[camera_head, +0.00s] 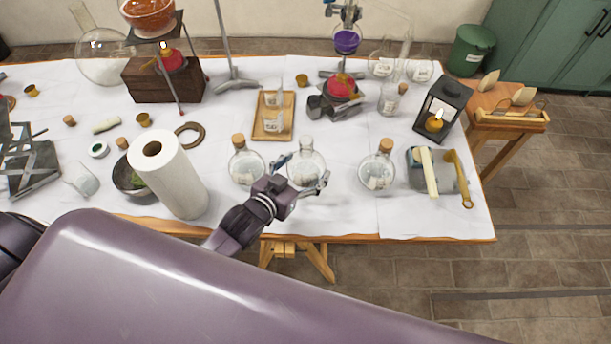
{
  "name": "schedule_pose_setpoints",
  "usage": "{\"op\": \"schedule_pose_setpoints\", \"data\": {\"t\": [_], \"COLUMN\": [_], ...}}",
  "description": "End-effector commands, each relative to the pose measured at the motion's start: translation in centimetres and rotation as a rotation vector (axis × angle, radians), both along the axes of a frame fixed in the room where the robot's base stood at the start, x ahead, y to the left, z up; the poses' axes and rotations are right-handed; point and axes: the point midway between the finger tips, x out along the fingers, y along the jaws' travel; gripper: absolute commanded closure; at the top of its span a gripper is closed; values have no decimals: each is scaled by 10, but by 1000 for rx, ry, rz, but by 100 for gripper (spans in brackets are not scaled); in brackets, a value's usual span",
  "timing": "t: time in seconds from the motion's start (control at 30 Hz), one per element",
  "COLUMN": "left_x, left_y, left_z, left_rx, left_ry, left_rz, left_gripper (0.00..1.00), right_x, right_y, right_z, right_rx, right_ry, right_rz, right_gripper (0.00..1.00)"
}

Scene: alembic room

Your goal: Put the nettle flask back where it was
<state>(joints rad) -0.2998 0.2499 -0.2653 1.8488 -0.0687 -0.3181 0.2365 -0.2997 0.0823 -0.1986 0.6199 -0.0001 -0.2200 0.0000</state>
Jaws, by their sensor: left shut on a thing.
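Three round clear flasks are in a row near the front edge of the table. The middle flask (308,165) has no cork showing in its neck. My left gripper (304,174) is shut on this middle flask, with a finger on either side of its body. I cannot tell whether its base touches the cloth. A corked left flask (245,166) and a corked right flask (377,171) stand upright on either side, apart from it. The labels are too small to read, so I cannot tell which is nettle. My right gripper is not in view.
A paper towel roll (180,185) stands left of the flasks. A wooden tray (259,133) with glassware lies behind them. White cloth is clear between the middle and right flasks.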

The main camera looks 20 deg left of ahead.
Motion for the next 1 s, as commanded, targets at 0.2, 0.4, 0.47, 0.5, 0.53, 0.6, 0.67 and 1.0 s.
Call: {"op": "schedule_pose_setpoints", "data": {"t": [0.2,0.4,0.47,0.5,0.53,0.6,0.67,1.0], "left_x": [1,1,1,1,1,1,1,0], "left_y": [0,0,0,0,0,0,0,0], "left_z": [-14,-39,-44,-45,-46,-47,-47,-50], "left_rx": [-1,0,0,-1,-1,-1,-1,0], "left_ry": [-2,-3,-3,-4,-5,-5,-5,-2], "left_rz": [0,1,1,0,0,0,0,0], "left_gripper": [61,61,61,61,61,61,61,14], "right_x": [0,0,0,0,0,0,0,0], "right_y": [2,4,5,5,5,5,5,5], "right_z": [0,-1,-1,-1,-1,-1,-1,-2], "right_rx": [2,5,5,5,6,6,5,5], "right_ry": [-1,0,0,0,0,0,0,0], "right_rz": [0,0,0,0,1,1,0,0], "right_gripper": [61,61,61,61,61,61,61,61]}}
